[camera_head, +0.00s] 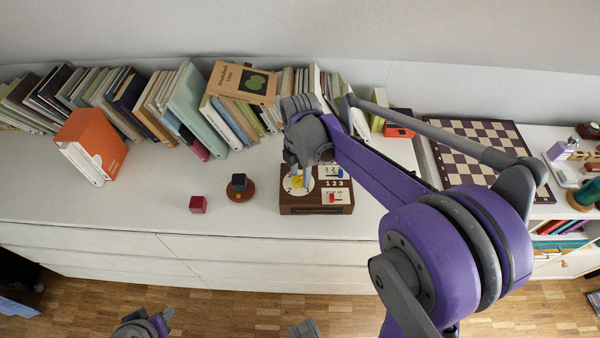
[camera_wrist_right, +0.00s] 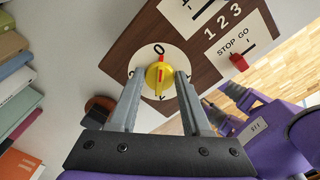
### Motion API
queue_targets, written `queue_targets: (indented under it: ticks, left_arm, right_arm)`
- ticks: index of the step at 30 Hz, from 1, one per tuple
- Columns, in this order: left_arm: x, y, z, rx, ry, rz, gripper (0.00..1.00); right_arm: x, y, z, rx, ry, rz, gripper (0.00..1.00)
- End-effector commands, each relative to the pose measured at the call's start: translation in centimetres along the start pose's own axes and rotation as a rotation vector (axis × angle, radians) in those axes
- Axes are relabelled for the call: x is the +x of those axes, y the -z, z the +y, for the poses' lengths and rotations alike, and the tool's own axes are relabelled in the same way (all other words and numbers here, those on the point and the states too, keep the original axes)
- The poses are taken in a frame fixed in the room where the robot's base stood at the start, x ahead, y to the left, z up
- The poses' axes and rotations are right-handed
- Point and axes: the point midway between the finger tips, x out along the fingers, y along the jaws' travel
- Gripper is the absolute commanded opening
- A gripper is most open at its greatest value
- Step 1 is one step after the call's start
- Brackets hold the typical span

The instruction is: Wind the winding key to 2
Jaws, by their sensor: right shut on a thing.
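The winding key (camera_wrist_right: 158,75) is a yellow knob with a red mark, on a round white dial (camera_wrist_right: 146,60) with black numerals. A 0 shows by the key in the right wrist view; the numeral on the opposite side is partly hidden. The dial is on a brown wooden box (camera_head: 316,209) on the white cabinet top. My right gripper (camera_wrist_right: 156,82) is shut on the key, one finger on each side. In the head view the key shows yellow (camera_head: 298,181) below the gripper. My left gripper (camera_head: 143,325) is at the bottom edge, partly cut off; its jaws are unclear.
The box also has a red STOP GO slider (camera_wrist_right: 238,62) and a blue-knobbed 1 2 3 slider (camera_head: 341,174). Books line the back; a chessboard (camera_head: 475,145) lies right.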

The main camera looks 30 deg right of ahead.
Motion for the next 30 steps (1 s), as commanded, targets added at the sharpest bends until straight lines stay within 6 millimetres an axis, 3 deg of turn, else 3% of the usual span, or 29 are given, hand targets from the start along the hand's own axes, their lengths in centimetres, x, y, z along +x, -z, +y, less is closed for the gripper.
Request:
queue_targets:
  ticks: [30]
  left_arm:
    - [0.23, -0.17, 0.0, 0.0, 0.0, -0.001, 0.45]
  right_arm:
    - [-0.04, 0.18, -0.4, 0.928, -0.001, 0.0, 0.0]
